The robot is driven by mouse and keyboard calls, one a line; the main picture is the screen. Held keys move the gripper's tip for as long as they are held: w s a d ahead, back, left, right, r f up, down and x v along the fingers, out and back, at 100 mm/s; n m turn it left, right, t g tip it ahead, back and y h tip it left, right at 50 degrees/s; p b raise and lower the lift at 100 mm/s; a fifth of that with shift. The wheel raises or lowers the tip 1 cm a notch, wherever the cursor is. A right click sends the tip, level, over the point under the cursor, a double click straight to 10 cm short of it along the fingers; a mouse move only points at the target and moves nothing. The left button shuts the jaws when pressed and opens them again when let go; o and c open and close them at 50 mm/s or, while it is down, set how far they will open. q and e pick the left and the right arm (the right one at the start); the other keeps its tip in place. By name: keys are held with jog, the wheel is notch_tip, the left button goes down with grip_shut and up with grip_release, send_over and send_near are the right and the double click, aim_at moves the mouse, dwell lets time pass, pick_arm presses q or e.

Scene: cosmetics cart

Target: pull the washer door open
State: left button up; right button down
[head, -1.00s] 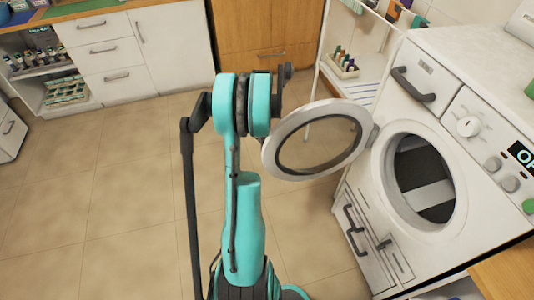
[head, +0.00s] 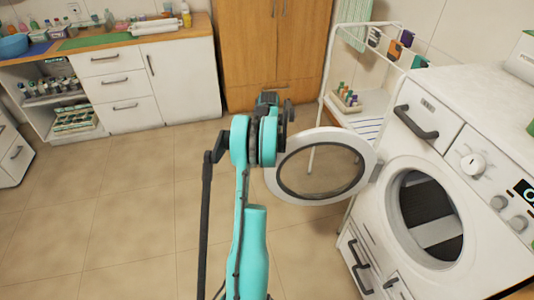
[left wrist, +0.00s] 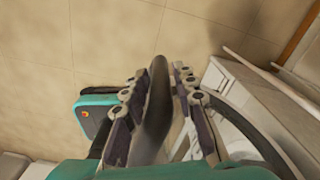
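The washer door (head: 321,193), a white ring with a dark inner rim around see-through glass, stands swung wide open in the head view, its hinge side at the washer (head: 465,170). The round washer opening (head: 432,215) is uncovered. My left arm rises in front of the door's free edge; its wrist hides the gripper in the head view. In the left wrist view my left gripper (left wrist: 160,75) has its fingers on either side of a dark curved edge (left wrist: 153,115), seemingly the door rim. Whether they press on it is unclear. My right gripper is not in view.
A white rack (head: 362,110) with small bottles stands behind the door, beside the washer. White drawers (head: 120,88) and a wooden cabinet (head: 262,45) line the back. The tiled floor (head: 130,200) to the left is clear.

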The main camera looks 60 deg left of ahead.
pick_arm(q)
jog(key=shift+o, duration=1.1)
jog(key=shift+w+d, duration=0.35)
jog(key=shift+w, duration=0.1)
jog(key=shift+s+a, duration=0.1)
jog(key=shift+r, duration=0.35)
notch_tip(320, 180, up, 11)
jog(key=shift+r, duration=0.15)
jog(key=shift+s, duration=0.1)
